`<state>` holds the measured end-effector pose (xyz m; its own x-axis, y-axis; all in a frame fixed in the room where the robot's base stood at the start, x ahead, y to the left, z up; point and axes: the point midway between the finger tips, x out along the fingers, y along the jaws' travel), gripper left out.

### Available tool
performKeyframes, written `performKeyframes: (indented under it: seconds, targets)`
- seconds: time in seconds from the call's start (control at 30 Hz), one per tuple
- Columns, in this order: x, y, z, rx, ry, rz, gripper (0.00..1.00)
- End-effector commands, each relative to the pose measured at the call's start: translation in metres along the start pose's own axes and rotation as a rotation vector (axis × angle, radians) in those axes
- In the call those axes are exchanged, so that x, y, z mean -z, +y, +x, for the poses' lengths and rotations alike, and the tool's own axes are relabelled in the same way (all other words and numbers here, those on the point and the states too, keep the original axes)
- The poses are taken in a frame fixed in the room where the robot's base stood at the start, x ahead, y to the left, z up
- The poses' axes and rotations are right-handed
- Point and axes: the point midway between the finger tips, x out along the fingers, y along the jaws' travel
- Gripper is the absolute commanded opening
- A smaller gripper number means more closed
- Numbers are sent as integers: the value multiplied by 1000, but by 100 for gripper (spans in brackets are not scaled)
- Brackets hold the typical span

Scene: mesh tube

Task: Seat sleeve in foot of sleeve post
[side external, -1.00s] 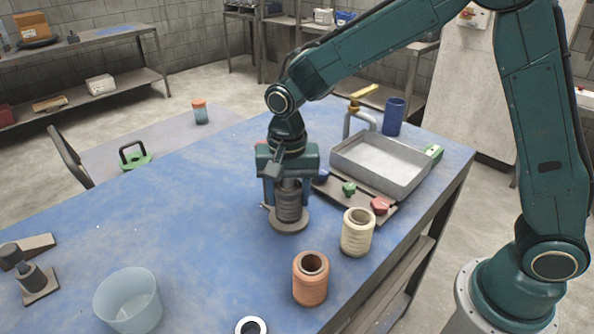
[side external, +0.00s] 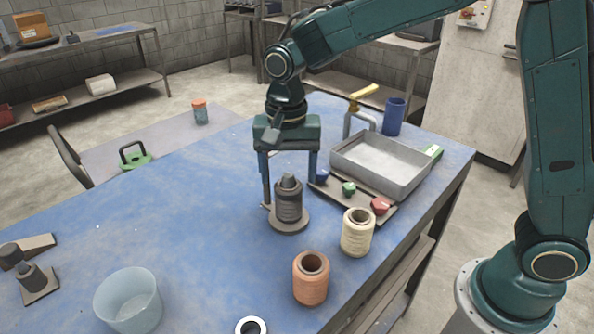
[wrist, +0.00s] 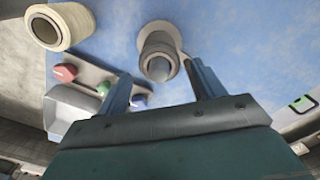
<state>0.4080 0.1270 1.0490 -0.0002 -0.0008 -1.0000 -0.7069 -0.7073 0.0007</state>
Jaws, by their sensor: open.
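The dark grey ribbed sleeve (side external: 288,203) stands upright around the sleeve post, low against its round foot (side external: 289,222). The post's tip (side external: 289,180) sticks out above the sleeve. In the wrist view the sleeve (wrist: 157,45) is seen nearly end-on with the round foot (wrist: 180,38) behind it. My gripper (side external: 290,190) is open and empty, its two fingers spread wide behind and above the sleeve. In the wrist view my gripper (wrist: 161,80) has a finger to each side, apart from the sleeve.
A cream spool (side external: 357,233) and an orange spool (side external: 310,280) stand to the right and front. A grey tray (side external: 380,163) and a board with coloured knobs (side external: 349,189) lie at right. A clear tub (side external: 128,301) stands front left. The table's left middle is clear.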

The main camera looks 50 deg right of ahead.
Motion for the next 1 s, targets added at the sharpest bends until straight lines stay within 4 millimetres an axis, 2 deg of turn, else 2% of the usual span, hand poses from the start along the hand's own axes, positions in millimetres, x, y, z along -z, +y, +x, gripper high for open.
performKeyframes:
  seconds: [0.03, 0.2, 0.4, 0.6, 1.0]
  targets:
    - [0, 0, -10, 5, 2, 0, 69]
    - [0, 0, -37, 4, 2, 0, 69]
    - [0, 0, -58, 3, 1, 0, 69]
    - [0, 0, -66, 1, 0, 0, 69]
    - [0, 0, -66, 1, 0, 0, 69]
